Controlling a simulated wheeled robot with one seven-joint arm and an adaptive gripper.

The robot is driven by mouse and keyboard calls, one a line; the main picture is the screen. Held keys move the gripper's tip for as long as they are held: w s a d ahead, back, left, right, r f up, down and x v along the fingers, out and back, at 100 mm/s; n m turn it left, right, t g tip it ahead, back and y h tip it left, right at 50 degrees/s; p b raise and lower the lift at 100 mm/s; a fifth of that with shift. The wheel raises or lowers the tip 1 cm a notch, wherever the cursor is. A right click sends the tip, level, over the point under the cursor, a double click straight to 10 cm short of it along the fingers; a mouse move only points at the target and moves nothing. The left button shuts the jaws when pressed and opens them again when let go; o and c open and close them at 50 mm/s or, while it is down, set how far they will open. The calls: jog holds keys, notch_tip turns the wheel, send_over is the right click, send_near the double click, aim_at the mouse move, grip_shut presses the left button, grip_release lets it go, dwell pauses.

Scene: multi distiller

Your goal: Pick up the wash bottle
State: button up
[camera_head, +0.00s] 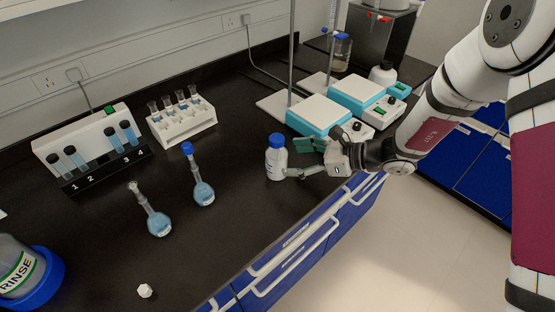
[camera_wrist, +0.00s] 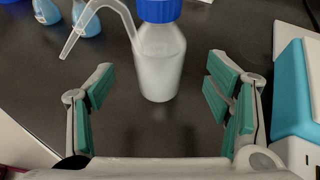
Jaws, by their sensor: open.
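The wash bottle (camera_head: 276,160) is white with a blue cap and stands upright on the black bench, left of the stirrer plates. In the wrist view the wash bottle (camera_wrist: 160,62) shows its translucent body, blue cap and a bent spout pointing left. My gripper (camera_head: 296,158) is close by on its right in the head view. In the wrist view my gripper (camera_wrist: 159,88) has its green-padded fingers spread wide. The bottle stands just ahead of the gap between them, apart from both fingers. The gripper is empty.
Two blue-and-white stirrer plates (camera_head: 320,115) stand just behind and right of my gripper. Two volumetric flasks (camera_head: 203,192) with blue liquid stand to the left. A tube rack (camera_head: 182,124) stands at the back. A small white stopper (camera_head: 145,290) lies near the front.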

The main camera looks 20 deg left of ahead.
aim_at(285, 153)
jog(key=a, duration=0.4)
jog(key=shift+s+a, duration=0.25)
jog(key=shift+a+f+p, duration=0.25)
jog(key=shift+a+p, duration=0.1)
jog(key=shift+a, duration=0.3)
jog(key=shift+c, duration=0.2)
jog(key=c, duration=0.9)
